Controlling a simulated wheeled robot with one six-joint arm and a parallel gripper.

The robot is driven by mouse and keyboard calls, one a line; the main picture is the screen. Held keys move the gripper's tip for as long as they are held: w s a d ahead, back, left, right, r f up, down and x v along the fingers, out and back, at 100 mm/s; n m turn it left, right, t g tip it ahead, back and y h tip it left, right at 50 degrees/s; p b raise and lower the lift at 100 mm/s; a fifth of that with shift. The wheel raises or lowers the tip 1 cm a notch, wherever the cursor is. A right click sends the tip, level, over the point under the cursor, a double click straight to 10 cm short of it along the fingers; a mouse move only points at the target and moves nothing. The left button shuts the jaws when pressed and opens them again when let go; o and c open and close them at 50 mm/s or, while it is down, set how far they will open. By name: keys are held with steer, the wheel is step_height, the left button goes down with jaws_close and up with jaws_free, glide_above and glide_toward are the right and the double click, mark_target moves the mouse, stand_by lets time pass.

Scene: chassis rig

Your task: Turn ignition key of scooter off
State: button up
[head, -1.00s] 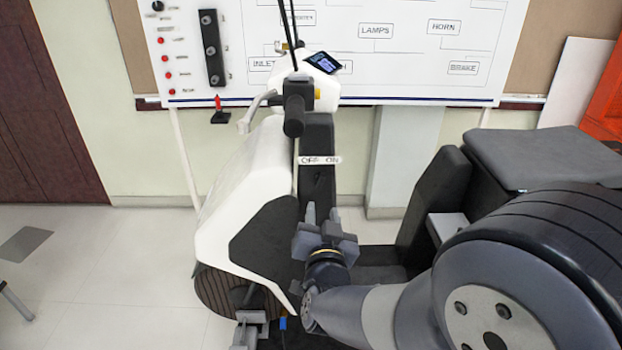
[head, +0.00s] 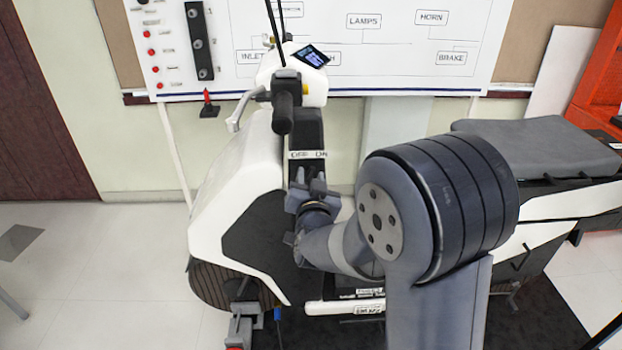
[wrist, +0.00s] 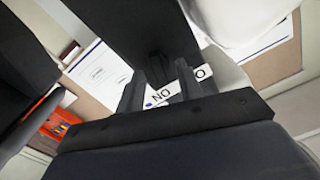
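The white and black scooter (head: 212,215) stands upright in front of the wall board. A white OFF/ON label (head: 308,155) is on the dark panel below its handlebar; it shows upside down in the wrist view (wrist: 172,90). My gripper (head: 308,182) is just below the label in the head view. In the wrist view the two fingers of my gripper (wrist: 163,80) are apart, with part of the label between and behind them. I see nothing held between them.
The handlebar grip (head: 283,112) and brake lever (head: 240,110) are above my gripper. The grey seat (head: 535,148) is to the right. A white board (head: 400,60) with labels stands behind. Bare floor (head: 120,270) is free at the left.

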steer(key=shift+c, duration=0.3)
jaws_close()
steer(key=shift+f, duration=0.1)
steer(key=shift+n+b, duration=0.7)
steer(key=shift+a+n+b, duration=0.1)
steer(key=shift+n+b, duration=0.25)
steer(key=shift+n, duration=0.85)
steer(key=shift+o, duration=0.3)
jaws_free()
